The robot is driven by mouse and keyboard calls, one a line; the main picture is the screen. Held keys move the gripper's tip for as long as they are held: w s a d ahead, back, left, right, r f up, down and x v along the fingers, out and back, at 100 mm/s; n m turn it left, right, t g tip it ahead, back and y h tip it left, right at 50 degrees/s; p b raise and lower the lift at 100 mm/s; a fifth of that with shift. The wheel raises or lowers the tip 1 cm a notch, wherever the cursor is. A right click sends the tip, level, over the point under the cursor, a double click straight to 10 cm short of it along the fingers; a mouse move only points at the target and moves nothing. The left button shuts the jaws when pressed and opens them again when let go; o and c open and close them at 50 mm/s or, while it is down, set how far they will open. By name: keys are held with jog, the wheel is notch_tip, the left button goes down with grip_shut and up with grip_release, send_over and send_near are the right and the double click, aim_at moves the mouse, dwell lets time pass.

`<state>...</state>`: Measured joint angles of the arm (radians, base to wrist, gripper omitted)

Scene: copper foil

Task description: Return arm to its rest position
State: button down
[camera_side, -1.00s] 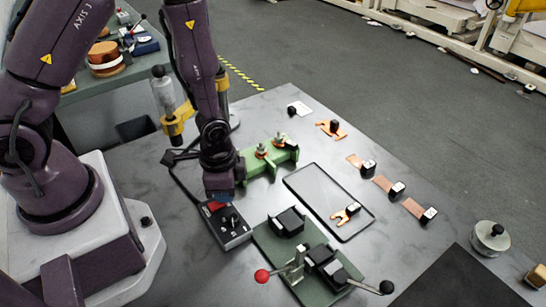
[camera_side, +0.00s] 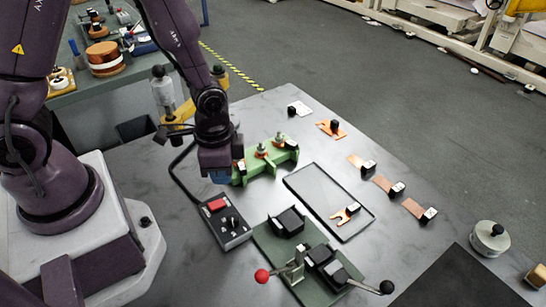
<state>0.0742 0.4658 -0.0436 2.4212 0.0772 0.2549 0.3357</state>
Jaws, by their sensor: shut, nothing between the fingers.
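My gripper (camera_side: 221,177) hangs at the end of my purple arm, pointing down. It is shut and empty, above and behind the black control box (camera_side: 231,232) with the red button (camera_side: 217,205). It partly covers the left end of the green stand (camera_side: 285,155). The fingertips are small and partly hidden in this view.
A black-rimmed tray (camera_side: 305,190) holds a copper piece (camera_side: 346,213). Copper strips with black blocks lie along the right. A metal weight (camera_side: 490,238) stands near the right edge.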

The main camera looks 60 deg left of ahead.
jog(key=shift+r, duration=0.6)
jog(key=shift+s, duration=0.25)
jog(key=s+a+r+n+t, duration=0.1)
jog(key=s+r+n+t, duration=0.1)
jog(key=r, duration=1)
jog(key=s+a+r+n+t, duration=0.2)
jog(key=s+r+n+t, duration=0.1)
jog(key=r, duration=0.9)
jog(key=shift+s+r+n+t, duration=0.3)
jog(key=shift+s+r+n, duration=0.1)
jog(key=shift+s+n, duration=0.1)
